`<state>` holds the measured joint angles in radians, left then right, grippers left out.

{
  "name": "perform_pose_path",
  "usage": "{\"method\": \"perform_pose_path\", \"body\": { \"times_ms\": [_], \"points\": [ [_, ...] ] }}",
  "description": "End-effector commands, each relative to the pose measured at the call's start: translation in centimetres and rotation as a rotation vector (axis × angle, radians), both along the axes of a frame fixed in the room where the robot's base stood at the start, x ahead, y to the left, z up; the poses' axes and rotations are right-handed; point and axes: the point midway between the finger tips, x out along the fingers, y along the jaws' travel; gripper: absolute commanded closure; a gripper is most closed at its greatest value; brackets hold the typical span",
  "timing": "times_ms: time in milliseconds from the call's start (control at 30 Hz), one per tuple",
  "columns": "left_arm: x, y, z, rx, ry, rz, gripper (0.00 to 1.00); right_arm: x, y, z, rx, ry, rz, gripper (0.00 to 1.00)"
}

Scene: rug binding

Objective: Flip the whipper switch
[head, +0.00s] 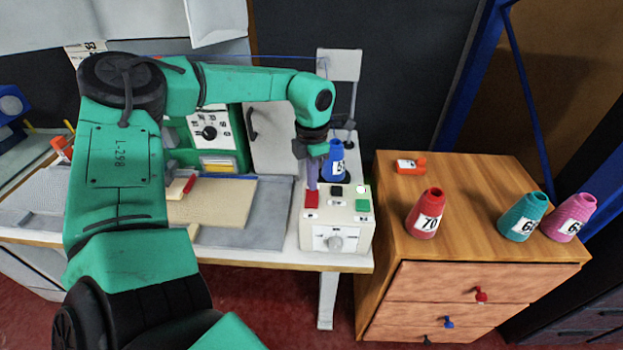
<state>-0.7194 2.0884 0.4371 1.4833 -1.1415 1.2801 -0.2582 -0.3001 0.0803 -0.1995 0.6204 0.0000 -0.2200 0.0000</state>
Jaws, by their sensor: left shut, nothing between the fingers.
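A cream control box (337,218) stands at the right end of the white table. I cannot read which switch is labelled for the whipper. My left gripper (312,186) points down, shut and empty, with its fingertips at or just above the back of the red switch. I cannot tell whether they touch. My right gripper is not in view.
A blue thread cone (335,162) stands right behind the box, close to my left gripper. A wooden drawer cabinet (470,225) to the right carries a red cone (426,213), a teal cone (523,214), a pink cone (570,217) and an orange item (409,166).

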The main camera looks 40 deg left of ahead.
Motion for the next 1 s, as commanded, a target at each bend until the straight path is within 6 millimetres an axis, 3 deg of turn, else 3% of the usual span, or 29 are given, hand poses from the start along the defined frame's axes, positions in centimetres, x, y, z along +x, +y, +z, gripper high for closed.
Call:
{"method": "perform_pose_path", "body": {
  "times_ms": [1000],
  "points": [
    [0.00,0.00,-0.67,0.000,0.000,0.000,1.00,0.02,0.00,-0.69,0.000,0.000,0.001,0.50]
  ]
}}
